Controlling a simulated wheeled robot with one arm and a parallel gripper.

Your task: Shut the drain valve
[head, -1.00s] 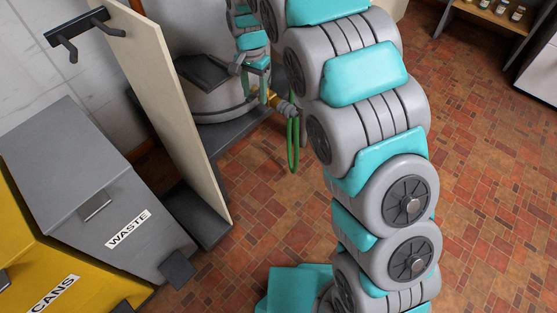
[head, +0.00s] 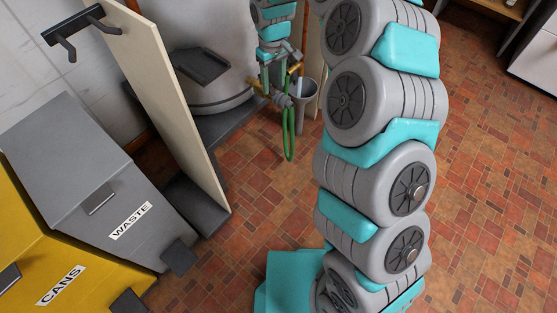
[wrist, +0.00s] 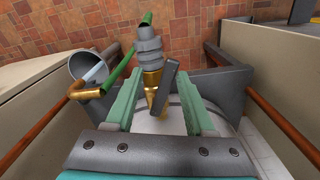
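The drain valve shows in the wrist view as a brass body (wrist: 152,82) with a grey lever handle (wrist: 167,88). The lever runs roughly along the brass body, slightly tilted. A grey ribbed fitting (wrist: 149,48) sits on the valve's far end. My gripper (wrist: 158,78) is open, one green finger on each side of the valve and lever. Gaps show on both sides; I cannot tell how deep the fingers reach. In the head view my gripper (head: 277,76) is beside the tub (head: 215,60), over the brass valve (head: 256,84), mostly hiding the lever.
A green hose (head: 288,135) hangs by the valve. A grey bucket (head: 309,92) and a brass-ended pipe (wrist: 88,93) are close beside it. A pale panel (head: 165,100) and a waste bin (head: 110,200) stand left. The tiled floor at right is open.

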